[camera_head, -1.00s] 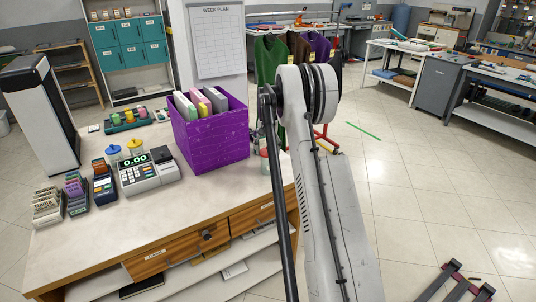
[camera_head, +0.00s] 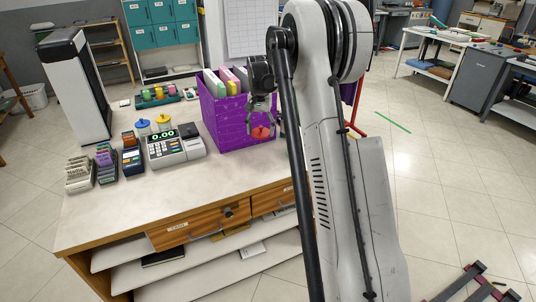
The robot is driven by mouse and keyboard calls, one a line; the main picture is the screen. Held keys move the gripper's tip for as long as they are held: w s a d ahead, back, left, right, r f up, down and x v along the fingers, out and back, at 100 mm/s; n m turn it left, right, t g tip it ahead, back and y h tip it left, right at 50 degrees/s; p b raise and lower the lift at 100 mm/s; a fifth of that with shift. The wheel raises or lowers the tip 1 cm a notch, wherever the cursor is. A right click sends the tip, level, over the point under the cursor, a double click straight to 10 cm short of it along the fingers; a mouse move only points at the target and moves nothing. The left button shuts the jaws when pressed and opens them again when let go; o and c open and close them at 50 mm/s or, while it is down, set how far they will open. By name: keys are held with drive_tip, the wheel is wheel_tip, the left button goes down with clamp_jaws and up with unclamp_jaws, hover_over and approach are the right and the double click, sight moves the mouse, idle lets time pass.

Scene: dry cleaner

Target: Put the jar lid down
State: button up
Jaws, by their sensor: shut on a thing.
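My gripper (camera_head: 262,120) is in front of the right side of the purple box, fingers pointing down. It is shut on a red-orange jar lid (camera_head: 261,132), which shows against the box's front wall. I cannot tell how high the lid is above the counter. No jar that this lid fits can be made out; my arm covers the counter's right end.
The purple box (camera_head: 225,128) holds upright files. The counter (camera_head: 165,205) is bare in front of it. The cash register (camera_head: 175,149), a blue-topped jar (camera_head: 142,125), a yellow-topped jar (camera_head: 163,122) and card racks (camera_head: 80,174) stand to its left.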

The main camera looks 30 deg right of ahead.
drive_tip(key=s+a+f+b, duration=0.15)
drive_tip(key=a+f, duration=0.35)
drive_tip(key=a, duration=0.5)
hover_over(263, 166)
drive_tip(key=shift+n, duration=0.3)
wheel_tip(263, 166, down, 7)
drive_tip(key=shift+f, duration=2.1)
drive_tip(key=shift+f+b, duration=0.1)
drive_tip(key=shift+b, duration=0.2)
drive_tip(key=o, duration=0.4)
drive_tip(key=shift+f, duration=0.1)
drive_tip(key=o, duration=0.4)
drive_tip(key=shift+o, duration=0.2)
